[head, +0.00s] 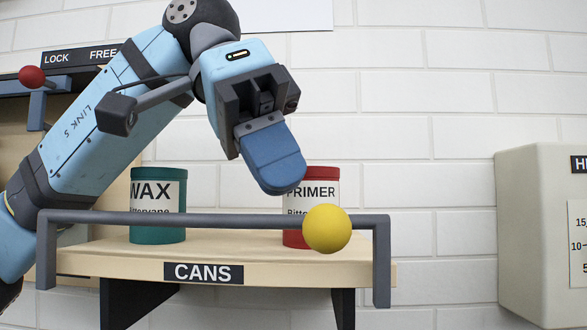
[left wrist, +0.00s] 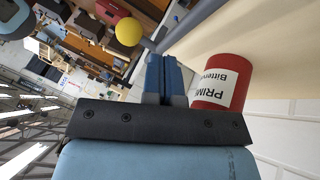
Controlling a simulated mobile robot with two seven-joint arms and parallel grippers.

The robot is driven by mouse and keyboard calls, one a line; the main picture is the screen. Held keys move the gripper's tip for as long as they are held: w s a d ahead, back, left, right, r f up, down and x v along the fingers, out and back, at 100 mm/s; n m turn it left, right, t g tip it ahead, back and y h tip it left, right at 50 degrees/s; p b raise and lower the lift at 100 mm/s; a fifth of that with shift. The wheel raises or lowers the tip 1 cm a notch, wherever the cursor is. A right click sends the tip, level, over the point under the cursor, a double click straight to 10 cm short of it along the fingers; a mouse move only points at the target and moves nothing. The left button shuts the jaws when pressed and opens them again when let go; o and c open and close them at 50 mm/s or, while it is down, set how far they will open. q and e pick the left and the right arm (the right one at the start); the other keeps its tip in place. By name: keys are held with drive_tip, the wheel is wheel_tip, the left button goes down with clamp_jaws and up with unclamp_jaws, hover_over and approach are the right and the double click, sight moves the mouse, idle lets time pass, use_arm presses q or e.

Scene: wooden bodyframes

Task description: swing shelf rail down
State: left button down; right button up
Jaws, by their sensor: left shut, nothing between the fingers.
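The grey shelf rail (head: 215,221) runs level across the front of the wooden shelf (head: 330,273), with its ends bent down at both sides. A yellow ball knob (head: 327,229) sits on the rail towards its right end; it also shows in the left wrist view (left wrist: 129,32). My left gripper (head: 278,175) is above the rail, up and left of the knob, with its blue fingers together and empty. In the left wrist view the closed fingers (left wrist: 163,75) point towards the rail and sit apart from the knob. My right gripper is in neither view.
A teal WAX can (head: 158,205) and a red PRIMER can (head: 310,190) stand on the shelf behind the rail; the PRIMER can is close to my left fingers. A red knob (head: 32,77) is by the LOCK/FREE sign. A beige cabinet (head: 530,240) stands at the right.

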use_arm(q)
drive_tip(key=shift+s+d+f, duration=0.35)
drive_tip(key=shift+s+f, duration=0.05)
drive_tip(key=shift+s, duration=0.25)
drive_tip(key=shift+s+d+f, duration=0.35)
drive_tip(key=shift+s+f, duration=0.05)
drive_tip(key=shift+s, duration=0.2)
drive_tip(key=shift+d, duration=0.1)
